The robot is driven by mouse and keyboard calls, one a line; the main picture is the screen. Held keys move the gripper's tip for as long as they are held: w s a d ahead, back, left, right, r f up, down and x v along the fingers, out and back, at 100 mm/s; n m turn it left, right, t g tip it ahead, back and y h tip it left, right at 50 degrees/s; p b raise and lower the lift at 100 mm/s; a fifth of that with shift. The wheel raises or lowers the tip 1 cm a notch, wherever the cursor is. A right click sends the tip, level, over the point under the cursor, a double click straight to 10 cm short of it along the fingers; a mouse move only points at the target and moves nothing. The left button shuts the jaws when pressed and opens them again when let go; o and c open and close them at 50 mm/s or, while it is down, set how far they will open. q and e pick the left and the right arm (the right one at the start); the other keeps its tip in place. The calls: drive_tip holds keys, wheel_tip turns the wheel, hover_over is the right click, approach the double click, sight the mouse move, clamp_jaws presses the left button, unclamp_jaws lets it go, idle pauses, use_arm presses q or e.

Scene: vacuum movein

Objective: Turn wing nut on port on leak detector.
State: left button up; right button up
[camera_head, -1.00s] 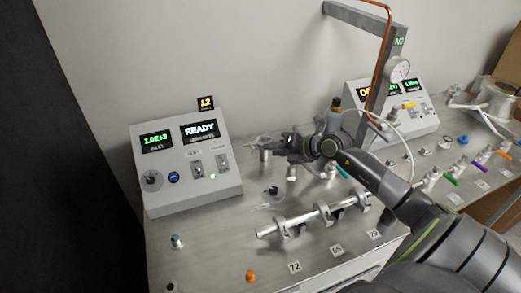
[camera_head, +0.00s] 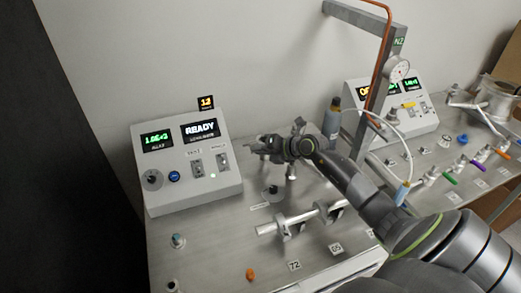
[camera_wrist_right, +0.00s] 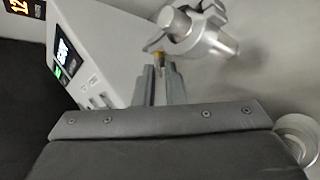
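The leak detector (camera_head: 187,160) is a light grey sloped box at the left of the bench, with a READY screen and a sign reading 12. Its metal port (camera_head: 262,145) stands at its right side, mostly hidden by my right gripper (camera_head: 268,147) in the head view. In the right wrist view the port (camera_wrist_right: 205,42) is a silver clamped fitting. A small brass-coloured piece, apparently the wing nut (camera_wrist_right: 160,57), sits at the fingertips of my right gripper (camera_wrist_right: 160,70). A narrow gap shows between the fingers; whether they grip it is unclear. My left gripper is out of view.
A silver pipe assembly (camera_head: 292,224) lies on the bench in front of my right arm. A bottle (camera_head: 332,118), a gauge post (camera_head: 378,85) and a second detector (camera_head: 415,110) stand behind it. An orange cap (camera_head: 250,274) lies at the front.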

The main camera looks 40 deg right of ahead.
clamp_jaws()
drive_tip(key=shift+r+p, duration=0.2)
drive_tip(key=shift+p, duration=0.3)
drive_tip(key=h+p, duration=0.1)
drive_tip(key=p, duration=0.1)
drive_tip(key=n+g+h+p, duration=0.1)
drive_tip(key=p, duration=0.1)
drive_tip(key=n+h+p, duration=0.1)
drive_tip(key=p, duration=0.1)
drive_tip(key=shift+w+a+r, duration=0.1)
drive_tip(key=shift+a+r, duration=0.2)
drive_tip(key=shift+a, duration=0.05)
drive_tip(key=shift+f+h, duration=0.1)
drive_tip(key=shift+h, duration=0.3)
drive_tip(key=shift+a+f+n+g+h+b, duration=0.1)
drive_tip(key=shift+f+n+g+h+b, duration=0.1)
drive_tip(key=shift+n+g+h+b, duration=0.25)
drive_tip(key=shift+n+h+b, duration=0.25)
drive_tip(key=shift+h+b, duration=0.1)
drive_tip(key=shift+b, duration=0.75)
drive_tip(key=shift+a+r+b, duration=0.1)
drive_tip(key=shift+b, duration=0.55)
drive_tip(key=shift+h, duration=0.3)
